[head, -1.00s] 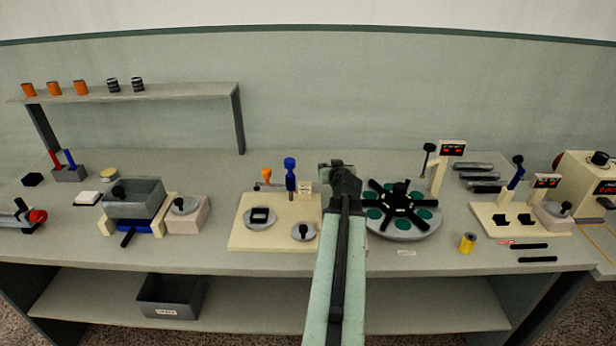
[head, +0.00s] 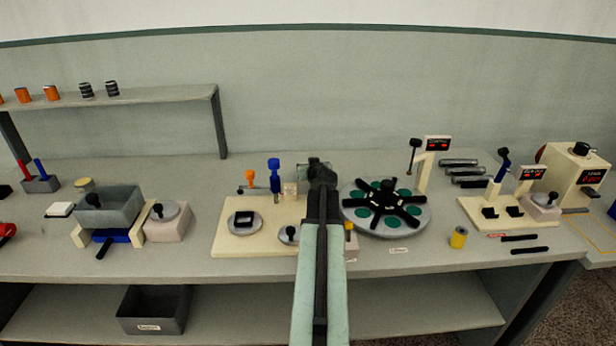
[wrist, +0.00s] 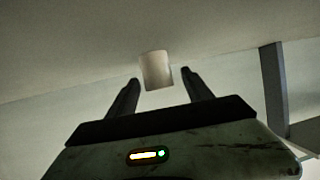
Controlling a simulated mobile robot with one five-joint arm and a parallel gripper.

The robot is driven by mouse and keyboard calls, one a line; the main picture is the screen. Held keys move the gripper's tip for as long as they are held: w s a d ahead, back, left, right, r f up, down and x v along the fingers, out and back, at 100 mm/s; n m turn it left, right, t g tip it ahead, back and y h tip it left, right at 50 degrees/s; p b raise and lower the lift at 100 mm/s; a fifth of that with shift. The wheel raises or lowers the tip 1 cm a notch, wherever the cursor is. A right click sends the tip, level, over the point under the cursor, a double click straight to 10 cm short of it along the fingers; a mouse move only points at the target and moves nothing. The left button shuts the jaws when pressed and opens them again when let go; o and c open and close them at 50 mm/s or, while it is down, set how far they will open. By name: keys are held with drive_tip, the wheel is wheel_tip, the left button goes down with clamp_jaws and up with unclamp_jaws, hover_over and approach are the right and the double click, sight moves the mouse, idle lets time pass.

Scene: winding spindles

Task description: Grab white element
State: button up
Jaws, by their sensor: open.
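A white, short cylinder-like element (wrist: 156,70) shows in the wrist view, between and slightly beyond the tips of my two dark fingers. My gripper (wrist: 161,78) is open, with a visible gap between the element and each finger. In the head view my gripper (head: 320,170) is over the back middle of the bench, seen from behind. The white element cannot be made out for certain there, as my arm covers that spot.
Left of my arm is a cream board (head: 232,243) with an orange and a blue handle (head: 274,175). Close on the right is a round carousel (head: 400,228) with green discs. A raised shelf (head: 160,95) stands at the back left. A yellow spool (head: 458,237) is at the front right.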

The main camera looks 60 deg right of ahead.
drive_tip(key=shift+s, duration=0.1)
clamp_jaws()
drive_tip(key=shift+r, duration=0.1)
